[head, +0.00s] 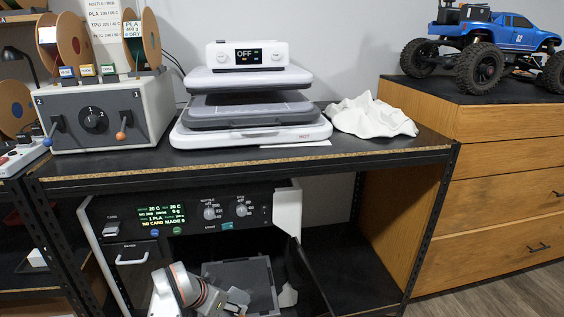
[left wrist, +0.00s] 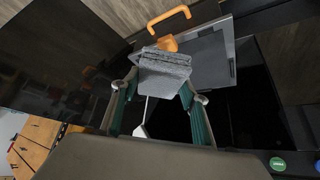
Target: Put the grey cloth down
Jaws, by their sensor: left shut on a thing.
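The grey cloth (left wrist: 165,66) is a folded, thick pad in the left wrist view. My left gripper (left wrist: 158,88) is shut on it, with one green-padded finger on each side. In the head view my left arm comes up at the bottom, inside the open front of the printer (head: 180,212), and its gripper (head: 236,299) is low in front of the grey plate (head: 260,277). The cloth is hard to tell from the gripper there. The plate also shows behind the cloth in the left wrist view (left wrist: 211,62). My right gripper is not in view.
An orange handle (left wrist: 168,16) rises beyond the cloth. The printer's dark door (head: 315,275) hangs open at the right. Above, the bench (head: 270,158) holds a heat press (head: 250,110), a white cloth (head: 370,116) and a spool box (head: 105,112). A blue crawler (head: 490,40) stands on the wooden drawers.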

